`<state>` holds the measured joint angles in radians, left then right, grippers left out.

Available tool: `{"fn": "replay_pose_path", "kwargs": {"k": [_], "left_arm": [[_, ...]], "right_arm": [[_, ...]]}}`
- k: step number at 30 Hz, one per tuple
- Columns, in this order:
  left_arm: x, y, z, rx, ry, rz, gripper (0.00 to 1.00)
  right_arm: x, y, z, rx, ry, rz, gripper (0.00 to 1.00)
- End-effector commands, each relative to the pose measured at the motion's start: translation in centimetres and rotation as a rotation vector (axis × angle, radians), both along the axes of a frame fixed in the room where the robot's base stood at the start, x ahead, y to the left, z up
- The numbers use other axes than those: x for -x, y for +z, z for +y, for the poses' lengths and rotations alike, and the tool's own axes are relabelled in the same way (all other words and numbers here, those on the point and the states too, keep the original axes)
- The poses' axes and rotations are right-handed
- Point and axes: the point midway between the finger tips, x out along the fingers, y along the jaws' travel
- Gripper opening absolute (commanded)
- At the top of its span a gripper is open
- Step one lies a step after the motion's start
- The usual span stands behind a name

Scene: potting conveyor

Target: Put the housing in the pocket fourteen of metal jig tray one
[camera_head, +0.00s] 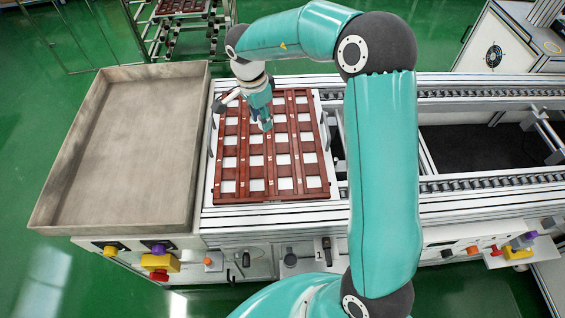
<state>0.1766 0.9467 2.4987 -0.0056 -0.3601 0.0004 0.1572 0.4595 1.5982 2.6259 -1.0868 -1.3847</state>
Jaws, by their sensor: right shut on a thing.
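The jig tray (251,188) is a reddish-brown grid with several rows of square pockets, and a pale surface shows through the pockets. It lies on a white plate on the conveyor. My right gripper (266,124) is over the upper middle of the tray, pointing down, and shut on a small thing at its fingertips. This is probably the housing, but it is too small and too covered to make out clearly. I cannot tell whether it touches the tray or which pocket is under it. My left gripper is not in view.
A large, empty-looking grey bin (130,140) stands left of the tray. Conveyor rollers (490,183) run to the right. A rack (182,35) with another reddish-brown tray stands at the back. Buttons line the front edge. My right arm covers the area just right of the tray.

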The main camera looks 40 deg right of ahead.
Motion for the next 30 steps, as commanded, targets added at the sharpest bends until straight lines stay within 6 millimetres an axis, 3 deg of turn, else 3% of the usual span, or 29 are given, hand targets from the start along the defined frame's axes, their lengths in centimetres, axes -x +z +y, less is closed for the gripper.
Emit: {"fn": "replay_pose_path", "kwargs": {"k": [6, 11, 14, 17, 30], "left_arm": [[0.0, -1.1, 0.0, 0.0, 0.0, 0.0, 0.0], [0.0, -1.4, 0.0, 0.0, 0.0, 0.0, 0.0], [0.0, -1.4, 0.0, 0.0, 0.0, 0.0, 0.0], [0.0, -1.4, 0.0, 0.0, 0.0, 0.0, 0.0], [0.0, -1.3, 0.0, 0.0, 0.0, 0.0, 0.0]], "right_arm": [[1.3, 1.7, -3.4, 0.011, -0.439, -0.005, 0.18], [1.9, 2.3, -4.4, 0.017, -0.587, -0.004, 0.18], [2.0, 1.6, -4.6, 0.018, -0.616, -0.001, 0.18], [2.1, -0.2, -4.6, 0.018, -0.619, 0.002, 0.18], [2.1, -11.1, -4.5, 0.018, -0.615, 0.001, 0.18]]}}
